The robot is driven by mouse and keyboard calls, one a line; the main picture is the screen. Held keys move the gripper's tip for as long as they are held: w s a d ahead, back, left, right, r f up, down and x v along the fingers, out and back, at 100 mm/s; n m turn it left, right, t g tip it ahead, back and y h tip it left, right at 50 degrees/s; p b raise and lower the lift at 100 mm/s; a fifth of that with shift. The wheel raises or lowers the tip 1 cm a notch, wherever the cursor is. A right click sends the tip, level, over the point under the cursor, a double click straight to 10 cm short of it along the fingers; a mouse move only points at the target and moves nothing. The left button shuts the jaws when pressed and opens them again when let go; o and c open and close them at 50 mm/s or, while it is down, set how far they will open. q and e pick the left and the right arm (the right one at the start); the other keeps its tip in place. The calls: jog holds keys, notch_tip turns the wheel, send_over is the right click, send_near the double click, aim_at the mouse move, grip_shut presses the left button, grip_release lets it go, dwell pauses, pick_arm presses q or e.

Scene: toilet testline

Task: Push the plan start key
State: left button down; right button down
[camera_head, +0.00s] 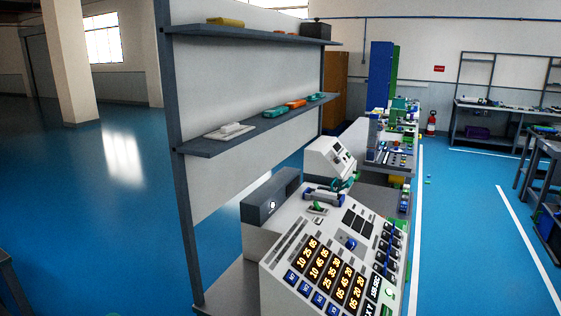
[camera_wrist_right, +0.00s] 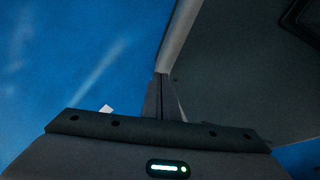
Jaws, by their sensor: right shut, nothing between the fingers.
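A sloped grey control console (camera_head: 285,248) stands at the lower middle of the head view. It carries lit amber number displays (camera_head: 325,268), a row of blue keys (camera_head: 304,289), a blue knob (camera_head: 351,243) and dark switches along its right side. I cannot tell which key is the plan start key; the labels are too small to read. My right gripper (camera_wrist_right: 162,92) shows in the right wrist view, shut and empty, with no console key seen near it. My left gripper is not in view.
A shelf unit (camera_head: 250,122) with small parts stands left of the console. A second console (camera_head: 329,158) and a cluttered bench (camera_head: 395,140) are behind it. Blue floor (camera_head: 465,230) is open on the right. In the wrist view, a dark grey surface (camera_wrist_right: 245,80) fills the right.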

jog(key=shift+s+a+f, duration=0.1)
jog(key=shift+s+a, duration=0.15)
jog(key=shift+s, duration=0.35)
jog(key=shift+s+a+f, duration=0.1)
jog(key=shift+s+a, duration=0.15)
jog(key=shift+s, duration=0.3)
dwell(0.4)
